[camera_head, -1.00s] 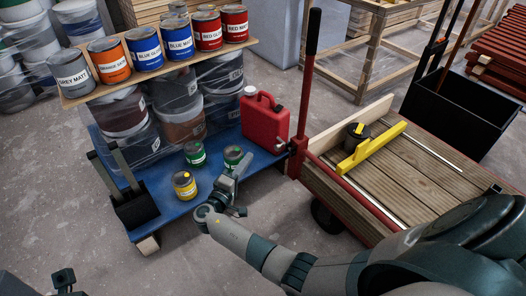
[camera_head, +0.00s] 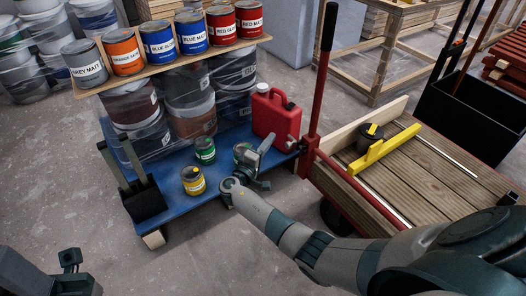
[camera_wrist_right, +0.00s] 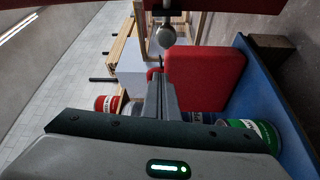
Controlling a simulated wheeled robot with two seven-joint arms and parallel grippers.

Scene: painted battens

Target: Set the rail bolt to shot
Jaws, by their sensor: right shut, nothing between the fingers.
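A small metal fitting (camera_head: 293,146) on the red rail of the cart, beside the red upright handle, may be the rail bolt. It is too small to tell how it is set. In the right wrist view a round grey knob (camera_wrist_right: 168,34) shows at the top, beyond the fingers. My right gripper (camera_head: 264,146) is shut and empty, just in front of the red jerrycan (camera_head: 276,120) and left of the fitting, apart from it. Its closed fingers also show in the right wrist view (camera_wrist_right: 160,95). A dark part of my left gripper (camera_head: 70,258) shows at the lower left.
A shelf (camera_head: 110,86) of paint tins stands above. The plank-topped cart (camera_head: 400,190) holds a yellow bar (camera_head: 385,147). Floor at lower left is clear.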

